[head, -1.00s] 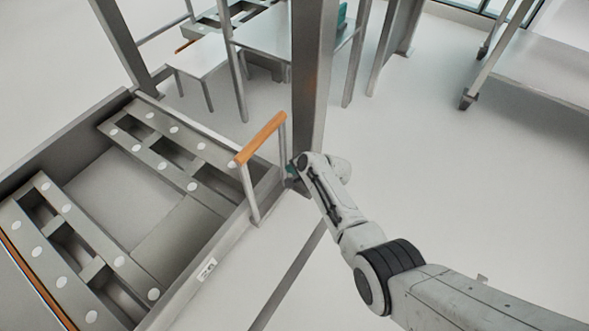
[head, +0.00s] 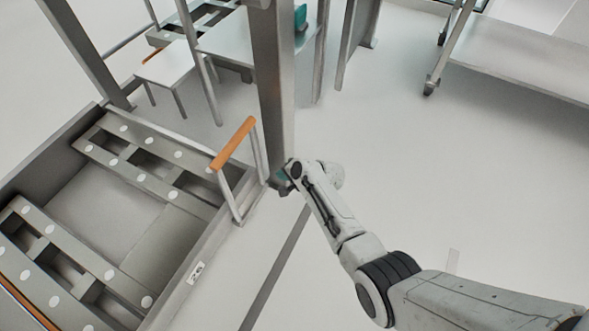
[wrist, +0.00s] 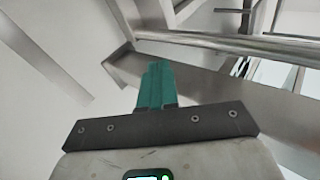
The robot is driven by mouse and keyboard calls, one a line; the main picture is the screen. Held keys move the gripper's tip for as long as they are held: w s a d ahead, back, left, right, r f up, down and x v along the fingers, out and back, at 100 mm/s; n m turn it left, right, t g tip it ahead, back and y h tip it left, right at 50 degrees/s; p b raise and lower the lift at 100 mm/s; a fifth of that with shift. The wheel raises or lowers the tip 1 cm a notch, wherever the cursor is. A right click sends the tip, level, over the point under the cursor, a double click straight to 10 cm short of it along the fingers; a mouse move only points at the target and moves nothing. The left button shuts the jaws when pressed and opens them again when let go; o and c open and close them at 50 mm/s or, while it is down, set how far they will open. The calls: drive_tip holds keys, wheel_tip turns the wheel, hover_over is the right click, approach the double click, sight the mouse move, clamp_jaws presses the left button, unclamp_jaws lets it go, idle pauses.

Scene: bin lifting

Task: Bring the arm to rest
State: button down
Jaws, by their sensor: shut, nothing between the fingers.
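My gripper (wrist: 155,84) shows in the wrist view as two teal fingers pressed together, with nothing between them. In the head view my arm reaches from the lower right toward the middle, and the gripper end (head: 279,182) is small and partly hidden by my wrist, close to the foot of a grey post. In the wrist view grey metal frame parts lie beyond the fingertips. I cannot tell from these views whether the fingers touch them.
A grey metal frame (head: 178,281) with white round pads fills the left. An orange-topped handle (head: 233,143) rises from its edge, close to my gripper. A tall grey post (head: 272,80) stands behind it. A table (head: 520,68) is at upper right. The floor to the right is clear.

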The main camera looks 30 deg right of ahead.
drive_tip(key=p+v, duration=0.2)
drive_tip(key=v, duration=0.3)
drive_tip(key=shift+s+d+r+p, duration=0.1)
drive_tip(key=shift+s+r+p, duration=0.05)
drive_tip(key=shift+s+p, duration=0.15)
drive_tip(key=s+d+r+n+g+h, duration=0.15)
drive_tip(key=s+r+n, duration=0.25)
drive_tip(key=s, duration=0.8)
drive_tip(key=s+r+n+g+h, duration=0.1)
drive_tip(key=s+r+n+g, duration=0.3)
drive_tip(key=s, duration=0.7)
drive_tip(key=s+d+r+n+g+h, duration=0.15)
drive_tip(key=s+r+n, duration=0.35)
drive_tip(key=s, duration=0.7)
wheel_tip(320, 180, up, 29)
drive_tip(key=p, duration=2.8)
drive_tip(key=shift+g, duration=0.3)
drive_tip(key=shift+a+f, duration=0.1)
drive_tip(key=shift+a, duration=0.05)
